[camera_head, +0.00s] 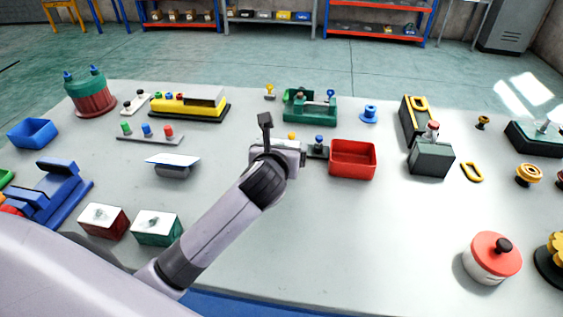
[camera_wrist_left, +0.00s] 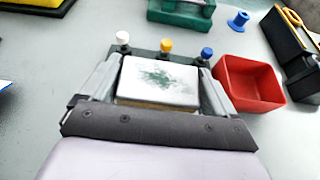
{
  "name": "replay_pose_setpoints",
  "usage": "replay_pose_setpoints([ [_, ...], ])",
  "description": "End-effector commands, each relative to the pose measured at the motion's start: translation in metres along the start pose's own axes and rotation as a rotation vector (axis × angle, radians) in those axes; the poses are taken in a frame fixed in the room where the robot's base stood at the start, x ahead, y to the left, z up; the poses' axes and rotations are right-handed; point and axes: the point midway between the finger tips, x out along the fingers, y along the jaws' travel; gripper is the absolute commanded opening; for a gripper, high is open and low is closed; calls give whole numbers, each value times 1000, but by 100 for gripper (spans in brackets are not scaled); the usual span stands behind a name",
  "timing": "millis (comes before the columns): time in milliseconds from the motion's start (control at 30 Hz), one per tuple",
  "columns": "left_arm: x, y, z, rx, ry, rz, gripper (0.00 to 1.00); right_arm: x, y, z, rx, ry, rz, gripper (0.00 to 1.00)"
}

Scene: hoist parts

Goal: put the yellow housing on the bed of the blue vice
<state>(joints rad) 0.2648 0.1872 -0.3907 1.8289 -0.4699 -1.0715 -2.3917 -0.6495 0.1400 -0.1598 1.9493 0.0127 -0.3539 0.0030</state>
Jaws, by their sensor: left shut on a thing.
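My left gripper (camera_head: 284,148) is over the middle of the table. In the left wrist view its fingers (camera_wrist_left: 160,78) are shut on a block with a scuffed white top and a thin yellow edge, the yellow housing (camera_wrist_left: 158,84). In the head view the gripper mostly hides the housing. I cannot tell whether it touches the table. The blue vice (camera_head: 64,196) stands at the left edge of the table, far to the left of the gripper. A red part shows at its lower left, and my arm hides its near end. My right gripper is not in view.
A dark rack with white, yellow and blue knobs (camera_wrist_left: 207,53) is just beyond the housing. A red bin (camera_head: 352,160) stands to its right. Red (camera_head: 104,221) and green (camera_head: 157,229) white-topped housings and a grey tilted-top block (camera_head: 173,166) lie between gripper and vice.

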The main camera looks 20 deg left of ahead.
Motion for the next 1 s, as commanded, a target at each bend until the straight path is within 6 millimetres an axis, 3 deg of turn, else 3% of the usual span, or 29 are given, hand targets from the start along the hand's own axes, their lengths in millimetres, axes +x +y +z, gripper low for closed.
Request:
replay_pose_setpoints([
  [233,13,0,-33,-1,1,-1,45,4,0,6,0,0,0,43],
  [667,15,0,-37,0,-1,-1,45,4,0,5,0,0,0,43],
  [700,15,0,-38,-1,2,0,100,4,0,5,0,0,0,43],
  [1000,14,0,-36,-1,2,-1,100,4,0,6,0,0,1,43],
])
